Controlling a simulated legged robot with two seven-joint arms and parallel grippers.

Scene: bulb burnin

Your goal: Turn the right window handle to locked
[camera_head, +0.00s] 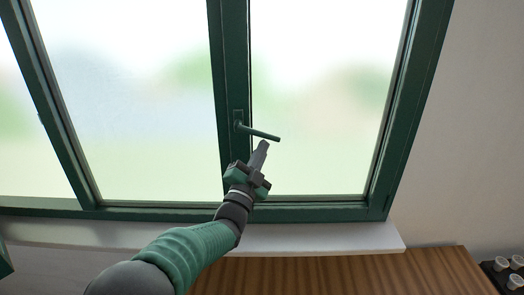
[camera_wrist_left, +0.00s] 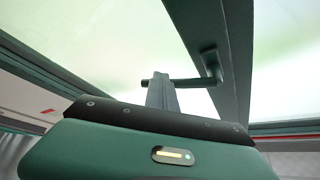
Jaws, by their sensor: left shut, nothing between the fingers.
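The window handle (camera_head: 262,133) is green and sits on the dark green middle frame post. Its lever points to the right and slopes slightly down in the head view. My left gripper (camera_head: 264,143) is shut and empty, with its fingertips just below the outer part of the lever. In the left wrist view the handle (camera_wrist_left: 187,81) runs sideways from its mount on the post, and the shut fingers (camera_wrist_left: 161,92) reach up to the lever near its free end. I cannot tell whether they touch it. My right gripper is not in view.
The green window frame (camera_head: 408,110) surrounds two frosted panes. A white sill (camera_head: 330,238) runs below it, above a brown ribbed wooden surface (camera_head: 340,275). A dark tray with white cups (camera_head: 502,264) is at the lower right. The space right of the handle is free.

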